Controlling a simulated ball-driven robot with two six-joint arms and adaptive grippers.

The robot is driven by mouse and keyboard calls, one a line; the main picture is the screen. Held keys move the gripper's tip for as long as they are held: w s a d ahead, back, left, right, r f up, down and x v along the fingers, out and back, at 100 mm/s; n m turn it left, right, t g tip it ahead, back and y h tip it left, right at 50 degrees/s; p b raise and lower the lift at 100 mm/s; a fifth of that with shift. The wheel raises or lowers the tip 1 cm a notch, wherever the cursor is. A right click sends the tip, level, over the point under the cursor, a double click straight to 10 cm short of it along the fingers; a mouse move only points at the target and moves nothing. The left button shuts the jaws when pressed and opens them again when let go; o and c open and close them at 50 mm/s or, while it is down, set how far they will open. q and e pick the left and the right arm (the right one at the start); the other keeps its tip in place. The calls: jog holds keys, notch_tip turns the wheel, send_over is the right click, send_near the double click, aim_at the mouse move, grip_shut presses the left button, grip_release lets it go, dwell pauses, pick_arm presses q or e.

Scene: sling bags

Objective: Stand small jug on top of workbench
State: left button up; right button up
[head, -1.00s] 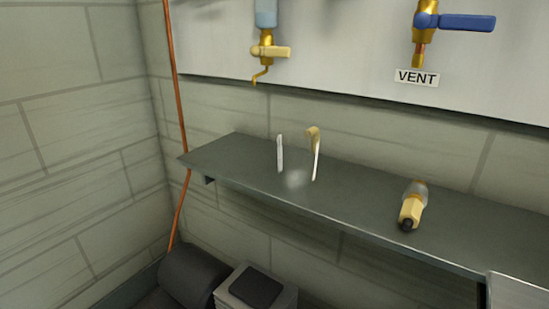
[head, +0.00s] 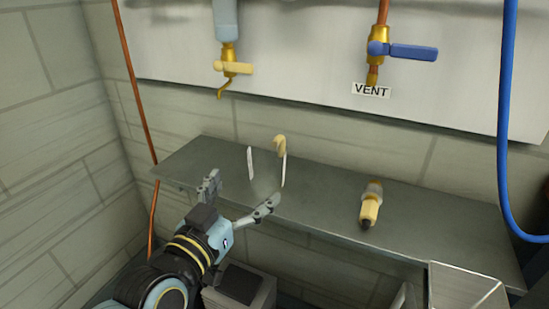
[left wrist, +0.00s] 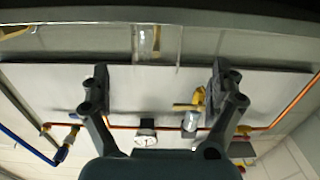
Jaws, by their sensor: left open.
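The small jug seems to be the clear vessel with pale edges and a tan handle (head: 282,146), standing upright on a dark grey shelf-like surface (head: 325,195). Its see-through body is hard to make out. My left gripper (head: 241,192) is open and empty at the front edge of this surface, in front of the jug and a little to its left. In the left wrist view a clear vessel (left wrist: 147,42) shows beyond and between the open fingers (left wrist: 158,82). I cannot tell which surface is the workbench. My right gripper is not in view.
A yellow and grey bottle-like thing (head: 370,205) lies on the surface to the right. A wall panel with a yellow-handled tap (head: 232,68) and a blue-handled valve (head: 405,51) is above. A blue hose (head: 504,130) hangs at right. A metal box (head: 465,285) is at lower right.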

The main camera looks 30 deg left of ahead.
aim_at(260, 177)
pick_arm(q)
jog(key=w, duration=0.3)
jog(key=shift+a+f, duration=0.1)
jog(key=w, duration=0.5)
jog(key=shift+w, duration=0.35)
jog(key=c, duration=1.4)
jog(key=shift+c, duration=0.2)
